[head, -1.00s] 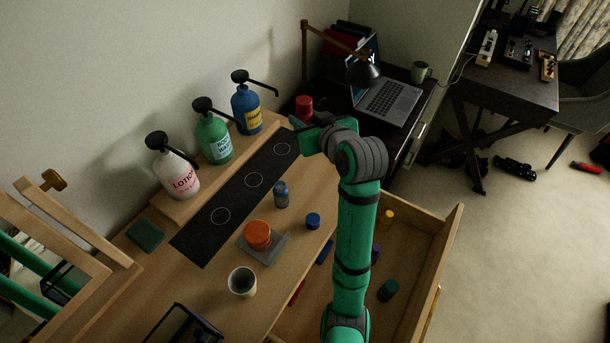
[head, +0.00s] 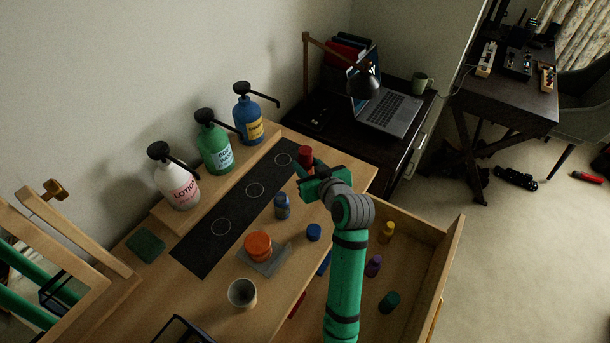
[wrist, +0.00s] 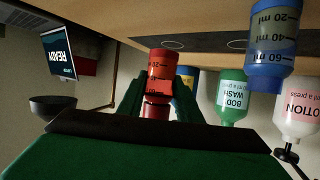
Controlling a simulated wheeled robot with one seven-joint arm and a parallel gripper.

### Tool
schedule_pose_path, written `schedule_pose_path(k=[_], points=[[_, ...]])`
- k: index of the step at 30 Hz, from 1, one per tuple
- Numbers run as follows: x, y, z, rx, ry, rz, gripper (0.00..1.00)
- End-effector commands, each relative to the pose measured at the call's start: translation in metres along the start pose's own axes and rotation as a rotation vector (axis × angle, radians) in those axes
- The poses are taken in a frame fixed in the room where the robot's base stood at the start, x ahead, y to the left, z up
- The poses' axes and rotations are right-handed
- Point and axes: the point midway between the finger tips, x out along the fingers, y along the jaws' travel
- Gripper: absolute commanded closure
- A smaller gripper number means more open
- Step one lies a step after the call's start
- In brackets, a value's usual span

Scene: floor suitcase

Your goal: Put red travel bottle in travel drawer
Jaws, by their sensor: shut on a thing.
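The red travel bottle (head: 305,154) is held in my gripper (head: 310,172), above the far right end of the wooden dresser top. In the wrist view the bottle (wrist: 160,66) shows between the two green fingers (wrist: 158,98), with dark graduation marks on its red side. The fingers are shut on it, and they partly hide it. The travel drawer (head: 408,268) is pulled open at the right, below the dresser top. A yellow (head: 387,231), a purple (head: 374,265) and a green (head: 389,301) small bottle stand in it. My arm covers the drawer's left part.
Lotion (head: 177,182), body wash (head: 214,147) and blue (head: 247,117) pump bottles stand on a raised shelf. A blue travel bottle (head: 283,207), blue cap (head: 314,232), orange-red lid (head: 258,245) and cup (head: 242,293) stand on the dresser. The drawer's right side is clear.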

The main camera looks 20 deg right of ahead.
Motion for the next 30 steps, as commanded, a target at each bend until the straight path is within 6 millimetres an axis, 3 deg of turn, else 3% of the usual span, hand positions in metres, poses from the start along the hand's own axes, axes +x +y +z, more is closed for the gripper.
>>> schedule_pose_path(k=[10,23,24,26,30], points=[[0.016,0.000,0.040,0.002,-0.003,-0.001,0.91],[0.020,-0.002,0.045,-0.001,-0.001,-0.003,0.91],[0.020,-0.003,0.045,-0.001,-0.001,-0.004,0.64],[0.020,-0.003,0.045,-0.002,-0.001,-0.005,0.49],[0.020,-0.003,0.045,-0.002,-0.001,-0.005,0.49]])
